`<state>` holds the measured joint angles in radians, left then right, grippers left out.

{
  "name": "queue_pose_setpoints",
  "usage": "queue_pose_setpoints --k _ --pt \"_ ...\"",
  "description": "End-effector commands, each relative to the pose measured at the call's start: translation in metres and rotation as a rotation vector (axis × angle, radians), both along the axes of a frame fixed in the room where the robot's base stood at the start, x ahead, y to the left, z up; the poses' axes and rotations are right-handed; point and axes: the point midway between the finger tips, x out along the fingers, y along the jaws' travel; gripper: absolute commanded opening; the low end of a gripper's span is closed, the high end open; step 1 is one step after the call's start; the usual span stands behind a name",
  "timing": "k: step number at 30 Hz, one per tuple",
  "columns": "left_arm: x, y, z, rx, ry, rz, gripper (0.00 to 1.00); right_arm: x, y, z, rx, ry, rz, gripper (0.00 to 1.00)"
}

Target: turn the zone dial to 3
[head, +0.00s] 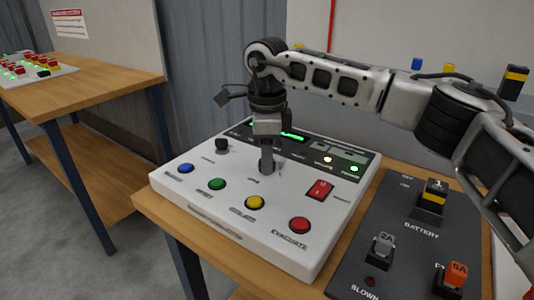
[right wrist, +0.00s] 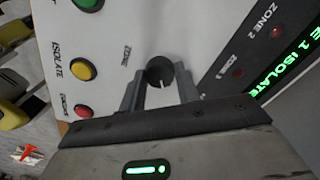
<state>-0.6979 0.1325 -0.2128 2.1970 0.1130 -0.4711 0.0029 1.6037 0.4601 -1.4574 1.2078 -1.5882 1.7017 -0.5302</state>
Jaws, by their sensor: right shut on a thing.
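The zone dial (right wrist: 160,70) is a small dark round knob with a white pointer mark on the white control panel (head: 190,165). In the right wrist view it sits between the fingers of my right gripper (right wrist: 160,88), beside a "ZONE" label. The pointer mark faces the lower part of that picture. In the head view my right gripper (head: 267,168) reaches straight down onto the panel and mostly hides the dial. It is shut on the dial. The green display (right wrist: 285,62) reads "E 1 ISOLATE" in its visible part. My left gripper is out of view.
Blue (head: 186,168), green (head: 217,184), yellow (head: 255,202) and red (head: 299,225) buttons line the panel's front. A black knob (head: 222,145) and red rocker switch (head: 319,190) flank the gripper. A dark battery board (head: 400,260) lies right; another bench (head: 95,75) stands left.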

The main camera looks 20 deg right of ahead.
Motion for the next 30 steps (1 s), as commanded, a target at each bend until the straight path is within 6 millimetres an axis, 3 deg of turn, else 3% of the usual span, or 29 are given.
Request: queue_pose_setpoints --k 18,30 --pt "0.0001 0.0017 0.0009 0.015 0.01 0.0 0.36 0.0003 0.0001 0.0018 0.001 -0.002 -0.489 0.09" --pt "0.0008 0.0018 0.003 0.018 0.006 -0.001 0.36 0.0006 0.0 0.0017 0.001 -0.004 -0.623 0.09"
